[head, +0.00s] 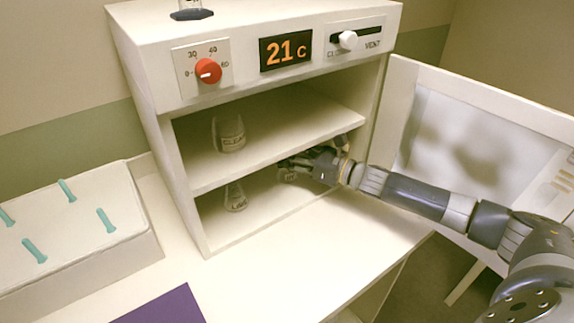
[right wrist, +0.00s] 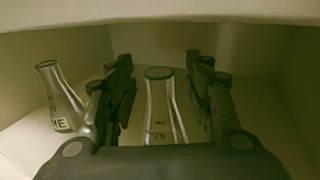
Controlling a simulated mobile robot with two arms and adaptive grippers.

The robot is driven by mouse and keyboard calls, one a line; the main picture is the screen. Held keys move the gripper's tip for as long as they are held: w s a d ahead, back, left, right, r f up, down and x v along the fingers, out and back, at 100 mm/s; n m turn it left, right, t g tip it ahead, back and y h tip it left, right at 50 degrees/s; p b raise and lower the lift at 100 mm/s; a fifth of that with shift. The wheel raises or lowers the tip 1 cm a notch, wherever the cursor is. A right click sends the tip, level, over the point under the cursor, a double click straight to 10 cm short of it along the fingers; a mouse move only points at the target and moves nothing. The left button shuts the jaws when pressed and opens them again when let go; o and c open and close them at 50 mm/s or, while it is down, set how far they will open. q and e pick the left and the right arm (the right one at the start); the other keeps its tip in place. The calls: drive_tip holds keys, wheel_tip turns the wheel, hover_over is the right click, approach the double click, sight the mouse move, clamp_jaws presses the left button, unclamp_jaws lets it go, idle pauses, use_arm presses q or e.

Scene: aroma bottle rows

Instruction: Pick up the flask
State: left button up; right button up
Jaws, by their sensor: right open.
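In the right wrist view a clear glass flask (right wrist: 160,108) stands between the two open fingers of my right gripper (right wrist: 160,88). The fingers are on either side of it, with visible gaps; its lower part is hidden by the gripper body. In the head view my right gripper (head: 308,162) reaches into the lower shelf, and part of this flask (head: 287,175) shows beneath it. A second flask (head: 235,198) stands on the lower shelf to the left; it also shows in the right wrist view (right wrist: 61,97). A third labelled flask (head: 229,133) stands on the upper shelf. My left gripper is not in view.
The white cabinet (head: 157,120) has a red dial (head: 208,71), a 21 C display (head: 286,50) and a vent slider (head: 347,40). Its door (head: 480,100) is open at the right. The middle shelf (head: 270,145) is close above my gripper. A rack (head: 75,245) with teal pegs stands left.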

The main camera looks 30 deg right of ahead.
clamp_jaws()
drive_tip(key=shift+r, duration=0.15)
idle(0.4)
